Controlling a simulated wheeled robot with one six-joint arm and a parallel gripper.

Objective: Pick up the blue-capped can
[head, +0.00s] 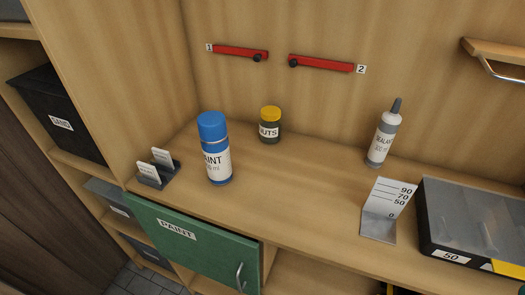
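The blue-capped can (215,150) stands upright on the wooden workbench (290,205), left of the middle in the head view. It has a blue cap, a white label reading "PAINT" with a partly turned volume marking, and a blue base. Nothing touches it. My gripper is not in view.
A yellow-lidded nuts jar (270,125) stands behind right of the can, and a small card holder (158,168) sits at its left. A sealant bottle (383,135), a height gauge (388,210) and a dark case (475,220) stand at right. The bench middle is clear.

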